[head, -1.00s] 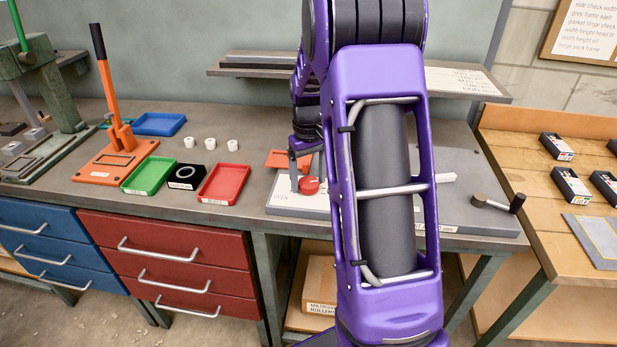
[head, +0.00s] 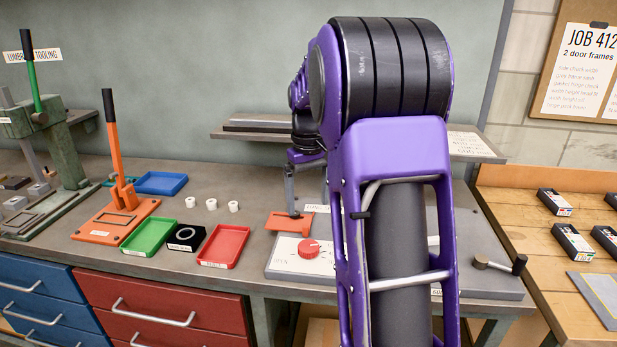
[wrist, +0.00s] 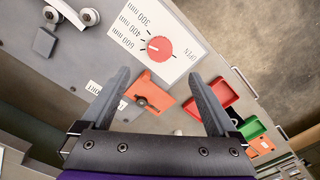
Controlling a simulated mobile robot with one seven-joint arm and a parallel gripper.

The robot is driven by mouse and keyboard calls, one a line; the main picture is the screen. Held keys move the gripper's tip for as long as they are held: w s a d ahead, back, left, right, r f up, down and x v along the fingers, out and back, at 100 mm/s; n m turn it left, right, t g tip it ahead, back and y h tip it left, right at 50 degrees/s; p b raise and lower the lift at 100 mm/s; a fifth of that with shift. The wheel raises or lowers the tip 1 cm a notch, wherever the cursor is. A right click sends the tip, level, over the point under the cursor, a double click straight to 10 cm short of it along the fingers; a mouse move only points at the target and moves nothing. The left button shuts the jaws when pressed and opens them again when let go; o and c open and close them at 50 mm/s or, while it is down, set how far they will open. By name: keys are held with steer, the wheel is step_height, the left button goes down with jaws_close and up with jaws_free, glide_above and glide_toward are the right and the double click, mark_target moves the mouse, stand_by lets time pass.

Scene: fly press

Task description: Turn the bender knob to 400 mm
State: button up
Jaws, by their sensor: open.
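The bender knob (head: 308,248) is a round red dial on a white plate with printed settings. In the wrist view the knob (wrist: 159,48) appears beyond my fingertips, with OPEN on its right and 300, 400 and 600 mm labels on its left. A small white mark on the knob points left, toward the mm labels; which one it meets is hard to tell. My gripper (wrist: 160,73) is open and empty, apart from the knob. In the head view only a finger shows, above and behind the knob; my arm hides part of the bender.
An orange part (wrist: 150,92) lies between my fingers in the wrist view. Red (head: 223,246) and green (head: 149,237) trays and an orange lever press (head: 116,190) stand left. A crank handle (head: 500,265) is at the right, and a shelf (head: 245,131) runs behind.

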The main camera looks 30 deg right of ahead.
step_height(320, 180, up, 5)
stand_by(0.7)
